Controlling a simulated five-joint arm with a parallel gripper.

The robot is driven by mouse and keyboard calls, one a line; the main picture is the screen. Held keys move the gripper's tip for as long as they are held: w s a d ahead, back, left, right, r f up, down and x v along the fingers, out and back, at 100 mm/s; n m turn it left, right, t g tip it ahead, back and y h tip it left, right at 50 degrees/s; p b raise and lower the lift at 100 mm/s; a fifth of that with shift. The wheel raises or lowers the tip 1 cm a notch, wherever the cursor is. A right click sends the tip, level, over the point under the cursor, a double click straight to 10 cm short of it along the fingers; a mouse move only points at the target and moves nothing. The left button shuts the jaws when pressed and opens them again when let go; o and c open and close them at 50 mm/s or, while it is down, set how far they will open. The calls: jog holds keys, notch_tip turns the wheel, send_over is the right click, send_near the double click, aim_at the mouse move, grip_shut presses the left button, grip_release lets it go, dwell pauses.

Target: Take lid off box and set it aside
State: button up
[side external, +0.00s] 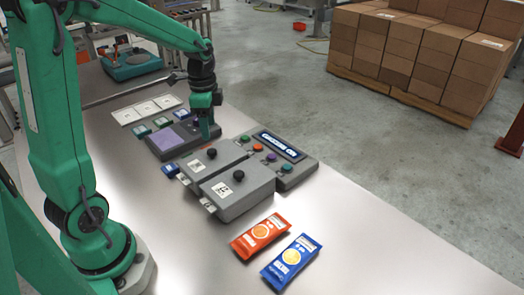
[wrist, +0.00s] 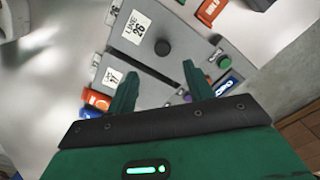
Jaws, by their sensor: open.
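Two grey boxes with flat grey lids and black knobs sit side by side on the metal table. My gripper (side external: 210,132) is open and empty, above the far side of the farther box. Its green fingers (wrist: 160,73) stand apart in the wrist view.
A console (side external: 290,165) with a display and coloured buttons adjoins the boxes on the right. A purple-topped weigher (side external: 172,138) stands behind. Orange (side external: 260,236) and blue (side external: 291,262) packets lie in front. Bare table (side external: 370,235) lies at right.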

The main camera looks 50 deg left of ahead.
aim_at(212, 150)
jog(key=shift+w+a+f, duration=0.1)
jog(key=shift+a+f, duration=0.1)
jog(key=shift+f, duration=3.9)
jog(key=c, duration=1.1)
jog(key=shift+r, duration=0.2)
